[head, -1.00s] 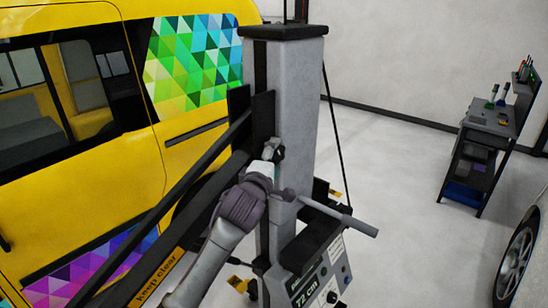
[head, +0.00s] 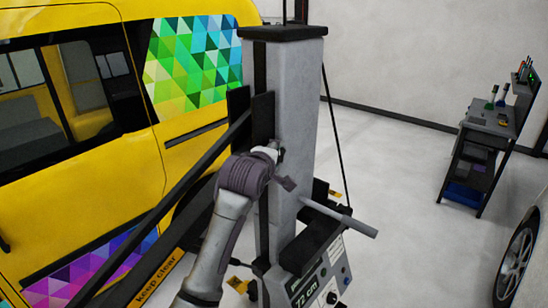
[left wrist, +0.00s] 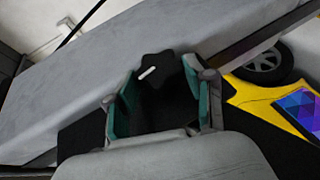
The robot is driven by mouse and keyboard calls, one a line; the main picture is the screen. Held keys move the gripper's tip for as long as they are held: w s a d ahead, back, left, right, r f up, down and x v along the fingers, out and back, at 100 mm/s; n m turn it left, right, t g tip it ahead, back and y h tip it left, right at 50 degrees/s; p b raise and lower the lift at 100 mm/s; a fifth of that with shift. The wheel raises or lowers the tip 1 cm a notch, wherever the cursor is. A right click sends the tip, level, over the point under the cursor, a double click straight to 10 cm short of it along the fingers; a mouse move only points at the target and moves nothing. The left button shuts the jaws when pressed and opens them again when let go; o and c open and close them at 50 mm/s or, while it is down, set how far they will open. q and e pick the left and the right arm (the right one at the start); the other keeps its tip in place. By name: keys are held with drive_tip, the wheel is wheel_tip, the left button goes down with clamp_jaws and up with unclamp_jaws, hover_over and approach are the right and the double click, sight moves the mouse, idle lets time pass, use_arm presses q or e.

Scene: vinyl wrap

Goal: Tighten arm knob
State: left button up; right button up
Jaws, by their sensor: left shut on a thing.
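The arm knob (left wrist: 158,68) is black and lobed with a white mark, seen in the left wrist view in front of the grey lift column (left wrist: 75,85). My left gripper (left wrist: 159,78) has its teal-padded fingers on either side of the knob and is shut on it. In the head view my left gripper (head: 277,153) is at the column (head: 296,110), beside the black arm bracket; the knob is mostly hidden there by my wrist. My right gripper is in neither view.
A yellow van (head: 90,150) stands close on the left. A grey bar (head: 345,218) juts right below my wrist, above the control box (head: 322,285) reading 72 cm. Black lift arms (head: 165,215) slope down left. A tool cart (head: 480,150) stands far right on open floor.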

idle(0.3)
use_arm(q)
drive_tip(key=o, duration=1.1)
drive_tip(key=shift+o, duration=0.2)
drive_tip(key=shift+s, duration=0.1)
drive_tip(key=v, duration=1.1)
drive_tip(key=shift+s+r, duration=0.25)
drive_tip(key=shift+s, duration=0.1)
